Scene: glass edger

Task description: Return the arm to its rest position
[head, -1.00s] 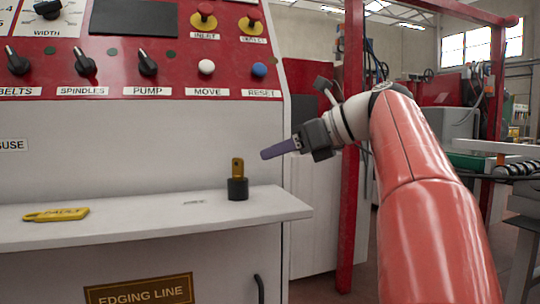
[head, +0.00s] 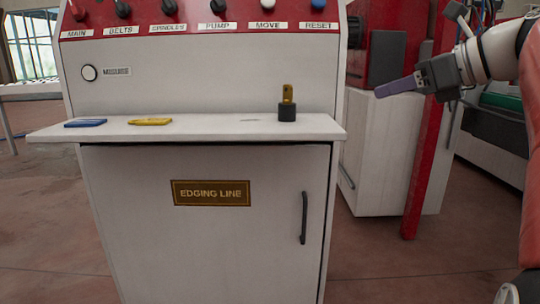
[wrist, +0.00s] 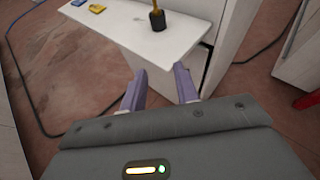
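My gripper (head: 397,87) is at the upper right of the head view, to the right of the control cabinet and apart from it. In the wrist view my gripper (wrist: 160,85) shows its two purple fingers spread with nothing between them, so it is open and empty.
The cabinet's shelf (head: 215,127) holds a brass key in a black holder (head: 287,108), a yellow tag (head: 150,121) and a blue tag (head: 86,123). A red post (head: 424,160) and white machine housing (head: 390,160) stand behind my gripper.

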